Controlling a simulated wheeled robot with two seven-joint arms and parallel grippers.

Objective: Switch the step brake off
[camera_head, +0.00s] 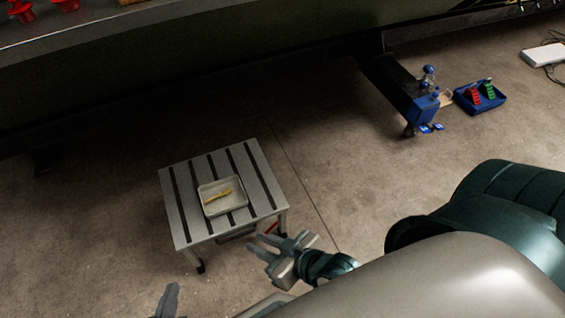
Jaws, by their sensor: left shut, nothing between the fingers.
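A low step (180,207) with a grey top and dark strips stands on the floor left of centre. A small red part (272,228) shows by its right front leg, partly hidden by my gripper; I cannot tell whether it is the brake or how it is set. My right gripper (257,243) is just in front of the step's near right corner, with its fingers apart and nothing seen between them. My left gripper (168,300) shows only in part at the bottom edge, left of the right one, shut and empty.
A pale tray (211,208) with a yellow item (218,195) lies on the step. A blue-ended stand (422,108) and a blue bin (480,101) with red and green pieces are at the upper right. A dark structure overhangs the back. Floor left of the step is clear.

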